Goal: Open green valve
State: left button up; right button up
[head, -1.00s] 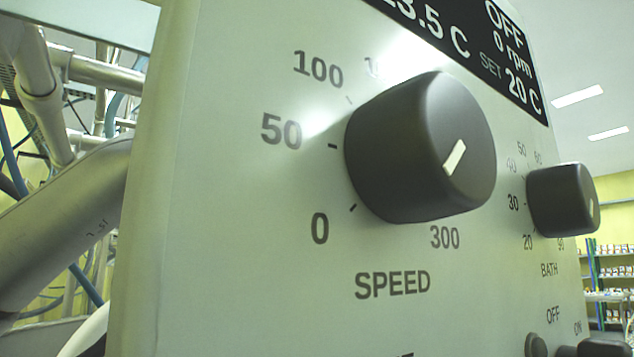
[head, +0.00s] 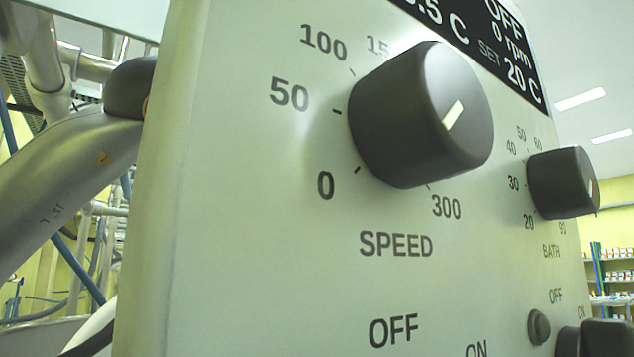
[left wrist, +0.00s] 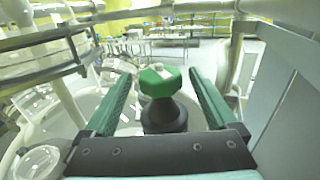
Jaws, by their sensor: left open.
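The green valve (left wrist: 160,81) shows in the left wrist view as a green faceted knob with a pale mark on top. It sits on a dark round stem (left wrist: 163,116). My left gripper (left wrist: 160,74) is open, with one teal finger on each side of the valve. A gap shows between each finger and the knob, and I see no contact. The valve is not visible in the head view, where a control panel fills most of the picture. Neither gripper shows in the head view.
The head view is blocked by a pale control panel (head: 250,240) with a black speed knob (head: 420,115) and a smaller bath knob (head: 562,183). In the left wrist view, metal rails (left wrist: 120,16) cross behind the valve and a grey panel (left wrist: 285,95) stands close on the right.

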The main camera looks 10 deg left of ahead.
pick_arm(q)
jog(key=v, duration=0.3)
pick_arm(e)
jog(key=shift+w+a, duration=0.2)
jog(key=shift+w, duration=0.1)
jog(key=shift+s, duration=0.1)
pick_arm(q)
jog(key=shift+w+d, duration=0.2)
jog(key=shift+w, duration=0.25)
jog(key=p+x, duration=0.2)
jog(key=x, duration=0.4)
jog(key=shift+w+d+r, duration=0.1)
jog(key=shift+w+d, duration=0.05)
jog(key=shift+w, duration=0.05)
jog(key=shift+h+p, duration=0.3)
jog(key=shift+p, duration=0.05)
jog(key=shift+m, duration=0.4)
jog(key=shift+d, duration=0.1)
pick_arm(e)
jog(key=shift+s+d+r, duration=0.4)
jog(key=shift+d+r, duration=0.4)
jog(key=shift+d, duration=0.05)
